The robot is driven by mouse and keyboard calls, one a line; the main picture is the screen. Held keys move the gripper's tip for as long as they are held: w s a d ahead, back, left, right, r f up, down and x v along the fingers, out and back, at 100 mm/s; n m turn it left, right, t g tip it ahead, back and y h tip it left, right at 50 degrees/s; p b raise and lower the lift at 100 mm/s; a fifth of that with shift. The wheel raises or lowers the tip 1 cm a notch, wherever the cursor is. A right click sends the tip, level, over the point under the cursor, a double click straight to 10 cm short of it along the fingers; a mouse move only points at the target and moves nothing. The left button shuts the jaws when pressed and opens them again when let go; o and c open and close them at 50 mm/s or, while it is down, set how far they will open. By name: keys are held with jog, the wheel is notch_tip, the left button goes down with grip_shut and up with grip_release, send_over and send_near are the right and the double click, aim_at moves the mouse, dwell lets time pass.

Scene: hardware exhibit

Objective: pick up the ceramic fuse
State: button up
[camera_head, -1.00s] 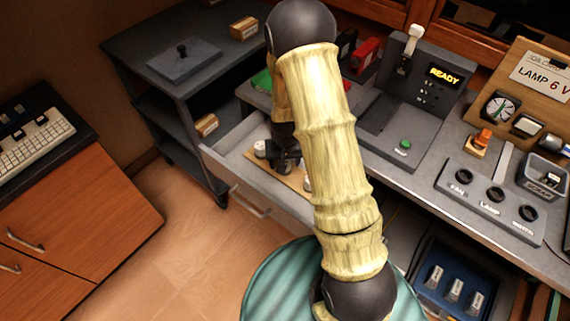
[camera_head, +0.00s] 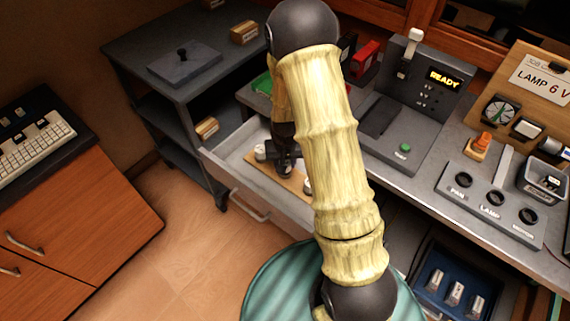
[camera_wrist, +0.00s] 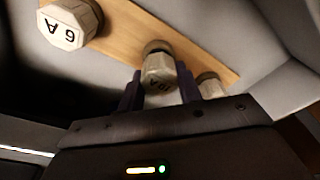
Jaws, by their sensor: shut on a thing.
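My gripper (camera_wrist: 160,88) is shut on a pale ceramic fuse (camera_wrist: 159,72), with one dark finger on each side of it. Its label is upside down and reads like 10A or 16A. The fuse is over a wooden strip (camera_wrist: 120,28); I cannot tell whether it still sits in the strip. A larger 6 A fuse (camera_wrist: 68,24) is to the left, and another fuse (camera_wrist: 211,84) is just right of the right finger. In the head view my gripper (camera_head: 286,168) is low in the open drawer, and my arm hides part of the strip.
The drawer's front wall (camera_head: 245,190) and side walls surround my gripper closely. A console with a READY display (camera_head: 444,78) stands on the counter to the right. A dark shelf cart (camera_head: 150,60) stands at the left.

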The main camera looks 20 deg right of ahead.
notch_tip(320, 180, up, 9)
jog(key=shift+f+p, duration=0.15)
jog(key=shift+p, duration=0.25)
